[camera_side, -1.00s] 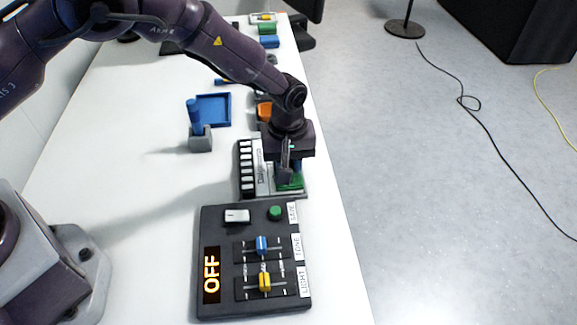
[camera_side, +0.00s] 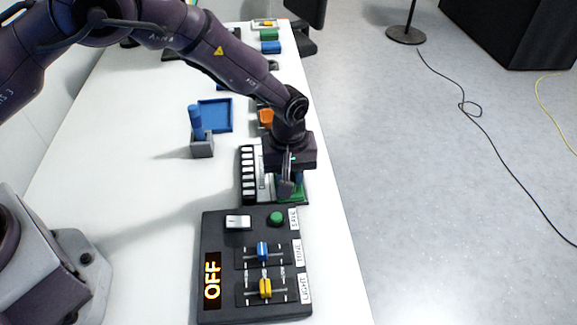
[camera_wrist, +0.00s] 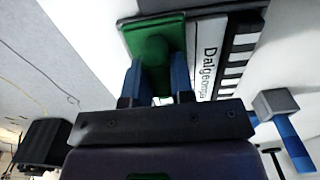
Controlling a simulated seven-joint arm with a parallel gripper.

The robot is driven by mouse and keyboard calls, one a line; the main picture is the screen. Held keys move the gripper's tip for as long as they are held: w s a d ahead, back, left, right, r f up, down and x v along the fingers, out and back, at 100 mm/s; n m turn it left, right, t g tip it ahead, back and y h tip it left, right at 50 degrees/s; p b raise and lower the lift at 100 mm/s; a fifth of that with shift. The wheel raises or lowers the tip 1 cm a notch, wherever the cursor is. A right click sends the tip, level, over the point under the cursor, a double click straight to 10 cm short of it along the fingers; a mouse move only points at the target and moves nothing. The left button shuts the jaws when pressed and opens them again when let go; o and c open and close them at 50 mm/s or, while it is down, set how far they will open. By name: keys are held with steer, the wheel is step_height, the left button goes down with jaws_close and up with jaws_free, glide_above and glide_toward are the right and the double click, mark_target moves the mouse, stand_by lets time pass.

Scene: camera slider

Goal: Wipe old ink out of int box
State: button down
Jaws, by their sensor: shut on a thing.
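My gripper (camera_side: 288,186) is at the front right part of a flat board (camera_side: 248,172) with a row of white keys on black and printed lettering, only partly readable. In the wrist view, my two blue fingers (camera_wrist: 157,80) are shut around the narrow upper part of a green block (camera_wrist: 150,28). The block has a wide base that lies on or just over the board; I cannot tell whether it touches. In the side view the green block (camera_side: 294,194) shows partly behind my fingers. I cannot make out any ink marks or a clearly marked ink box.
A dark control panel (camera_side: 222,235) reading OFF, with a switch, green button and blue and yellow sliders, lies just in front. A blue-handled tool (camera_side: 196,120) stands in a grey holder (camera_side: 202,150). A blue tray (camera_side: 230,113) and orange item (camera_side: 265,117) lie behind. The table's right edge is close.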

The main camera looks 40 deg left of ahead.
stand_by(0.4)
steer(key=shift+w+a+r, duration=0.1)
steer(key=shift+w+a, duration=0.75)
steer(key=shift+w, duration=0.15)
steer(key=shift+d, duration=0.1)
steer(key=shift+s+d, duration=0.9)
steer(key=shift+s, duration=0.1)
steer(key=shift+w+a+f, duration=0.2)
steer(key=shift+w+a, duration=0.3)
steer(key=shift+a, duration=0.05)
